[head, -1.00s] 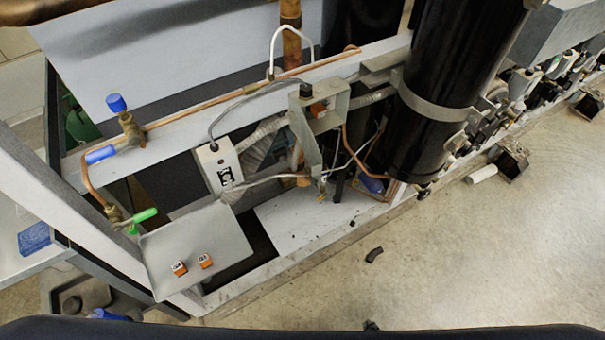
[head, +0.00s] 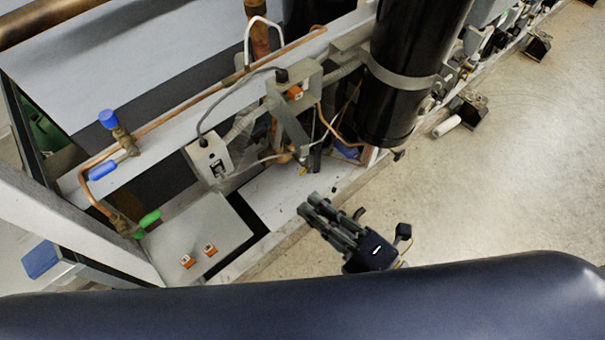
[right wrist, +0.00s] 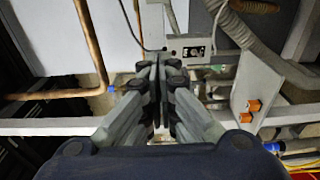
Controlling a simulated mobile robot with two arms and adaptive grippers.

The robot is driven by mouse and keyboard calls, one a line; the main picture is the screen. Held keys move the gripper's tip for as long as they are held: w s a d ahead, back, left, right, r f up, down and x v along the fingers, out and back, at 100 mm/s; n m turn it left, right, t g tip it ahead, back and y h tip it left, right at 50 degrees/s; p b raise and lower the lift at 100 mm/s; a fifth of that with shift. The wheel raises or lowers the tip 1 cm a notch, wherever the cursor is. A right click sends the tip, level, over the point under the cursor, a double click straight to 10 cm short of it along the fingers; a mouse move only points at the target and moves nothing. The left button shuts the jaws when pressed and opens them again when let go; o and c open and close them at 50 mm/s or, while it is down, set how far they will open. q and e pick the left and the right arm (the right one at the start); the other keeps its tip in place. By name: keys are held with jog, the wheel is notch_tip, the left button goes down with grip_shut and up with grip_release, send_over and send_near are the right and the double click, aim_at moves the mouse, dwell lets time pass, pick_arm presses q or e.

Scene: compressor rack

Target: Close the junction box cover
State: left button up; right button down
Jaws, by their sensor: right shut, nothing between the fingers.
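A flat grey plate (head: 205,228) with two small orange labels lies at the lower left of the head view, in front of a grey box (head: 208,158) with a socket-like fitting. The plate looks like a cover, but its hinge or joint cannot be made out. My right gripper (head: 308,204) is to the right of the plate, apart from it, fingers together and empty. In the right wrist view its fingers (right wrist: 157,80) point toward the grey box (right wrist: 193,48). A grey plate with two orange pieces (right wrist: 252,92) stands to their right there. My left gripper is not in view.
A black cylinder (head: 408,90) stands right of the frame. Copper pipe with blue-handled (head: 102,170) and green-handled valves (head: 149,219) runs along the left. A thin grey cable (head: 224,98) loops above the box. The concrete floor (head: 500,190) at right is mostly clear.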

jog(key=p+x, duration=0.5)
jog(key=x, duration=0.5)
jog(key=d, duration=0.2)
jog(key=w+d, duration=0.1)
jog(key=d, duration=0.1)
jog(key=shift+w, duration=0.2)
jog(key=shift+d, duration=0.1)
